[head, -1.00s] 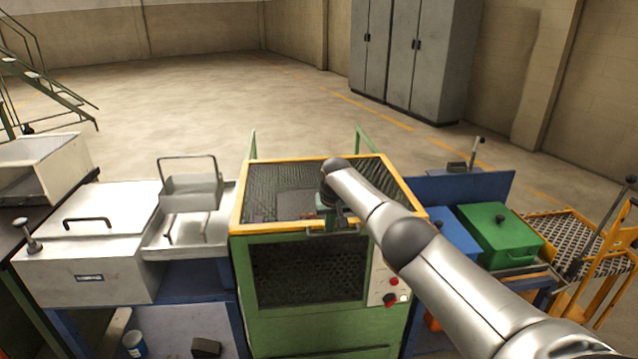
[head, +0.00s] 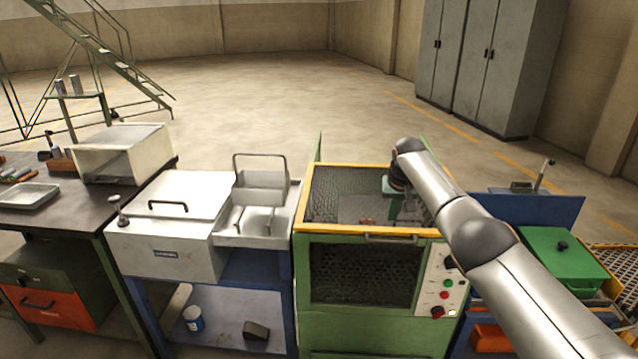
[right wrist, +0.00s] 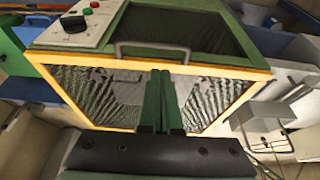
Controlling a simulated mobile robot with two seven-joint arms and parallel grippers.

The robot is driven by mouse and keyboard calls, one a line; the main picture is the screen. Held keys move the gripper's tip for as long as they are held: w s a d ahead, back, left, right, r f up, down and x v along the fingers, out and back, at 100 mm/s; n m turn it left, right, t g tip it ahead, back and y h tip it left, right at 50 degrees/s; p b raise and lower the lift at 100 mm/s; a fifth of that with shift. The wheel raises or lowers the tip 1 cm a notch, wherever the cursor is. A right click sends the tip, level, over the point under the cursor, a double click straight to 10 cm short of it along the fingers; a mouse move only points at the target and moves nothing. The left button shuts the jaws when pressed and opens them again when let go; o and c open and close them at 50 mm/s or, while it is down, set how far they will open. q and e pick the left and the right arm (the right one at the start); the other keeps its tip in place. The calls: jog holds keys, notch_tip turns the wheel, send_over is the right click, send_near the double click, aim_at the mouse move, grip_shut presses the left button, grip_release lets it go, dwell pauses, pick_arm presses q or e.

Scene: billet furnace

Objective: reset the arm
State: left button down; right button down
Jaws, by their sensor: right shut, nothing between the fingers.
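My right arm comes in from the lower right in the head view, and my right gripper (head: 393,212) points down over the open top of the green cage machine (head: 372,255) with its yellow rim. In the right wrist view the two green fingers (right wrist: 163,100) are together, shut and empty, in front of the mesh inside of the machine. The machine's front handle (right wrist: 152,50) shows beyond the fingertips. Whether the fingertips are below the rim is hard to tell. My left gripper is in neither view.
Left of the machine stand a white lidded box (head: 165,230) and a wire-handled basket (head: 262,185). A dark workbench (head: 75,215) is farther left. A green lidded bin (head: 560,258) and a blue panel (head: 540,208) are at the right.

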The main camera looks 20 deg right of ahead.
jog(key=s+a+f+n+t+y, duration=0.1)
jog(key=s+a+f+n, duration=0.25)
jog(key=a+f, duration=0.75)
jog(key=s+a+f+n+t+y, duration=0.1)
jog(key=s+a+f+n, duration=0.4)
jog(key=f, duration=1)
jog(key=s+a+f+t+y, duration=0.1)
jog(key=s+a+f, duration=0.1)
jog(key=s+a, duration=0.65)
jog(key=s+a+f+t+y, duration=0.1)
jog(key=s+a+f, duration=0.2)
jog(key=s+a, duration=0.55)
jog(key=s+d+r+t, duration=0.2)
jog(key=s+r, duration=0.2)
jog(key=s, duration=0.6)
jog(key=shift+s+r+m, duration=0.25)
jog(key=shift+r+m, duration=0.1)
jog(key=shift+r, duration=0.05)
